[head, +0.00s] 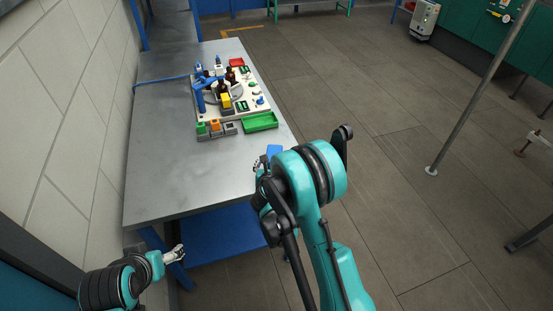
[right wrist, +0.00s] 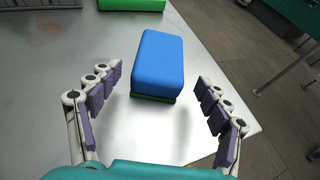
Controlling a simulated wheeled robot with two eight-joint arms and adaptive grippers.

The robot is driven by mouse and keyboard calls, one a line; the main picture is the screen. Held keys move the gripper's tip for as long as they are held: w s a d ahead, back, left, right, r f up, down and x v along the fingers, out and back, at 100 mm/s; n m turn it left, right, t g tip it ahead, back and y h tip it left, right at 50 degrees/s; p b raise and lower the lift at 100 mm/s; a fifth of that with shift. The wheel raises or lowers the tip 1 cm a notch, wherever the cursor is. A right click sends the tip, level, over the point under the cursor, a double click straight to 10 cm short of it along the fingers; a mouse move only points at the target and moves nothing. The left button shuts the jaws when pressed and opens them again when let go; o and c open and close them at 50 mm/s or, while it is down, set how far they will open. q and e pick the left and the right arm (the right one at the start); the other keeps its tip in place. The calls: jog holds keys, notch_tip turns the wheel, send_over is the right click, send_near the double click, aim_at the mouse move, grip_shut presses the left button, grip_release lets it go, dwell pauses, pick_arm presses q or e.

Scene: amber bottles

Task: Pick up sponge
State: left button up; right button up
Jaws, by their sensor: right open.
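The sponge (right wrist: 160,62) is a blue block with a green underside, lying on the metal table in the right wrist view. In the head view only a blue part of it (head: 274,150) shows beside my right arm, near the table's right edge. My right gripper (right wrist: 159,78) is open, with one finger on each side of the sponge's near end and gaps on both sides. In the head view my right gripper (head: 259,164) is mostly hidden by my arm. My left gripper (head: 176,254) is low by the table's front left corner, away from the sponge; its opening is too small to judge.
The metal table (head: 165,180) is bare at its front and left. A white board (head: 248,94) with amber bottles (head: 231,76) and small parts stands farther back. A green tray (head: 260,122) lies at its near corner. A tiled wall (head: 80,120) borders the left.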

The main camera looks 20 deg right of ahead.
aim_at(272, 150)
jog(key=b+x, duration=0.1)
jog(key=x, duration=0.4)
jog(key=shift+r+b, duration=0.2)
jog(key=shift+b, duration=0.2)
jog(key=shift+w, duration=0.35)
jog(key=c, duration=1.1)
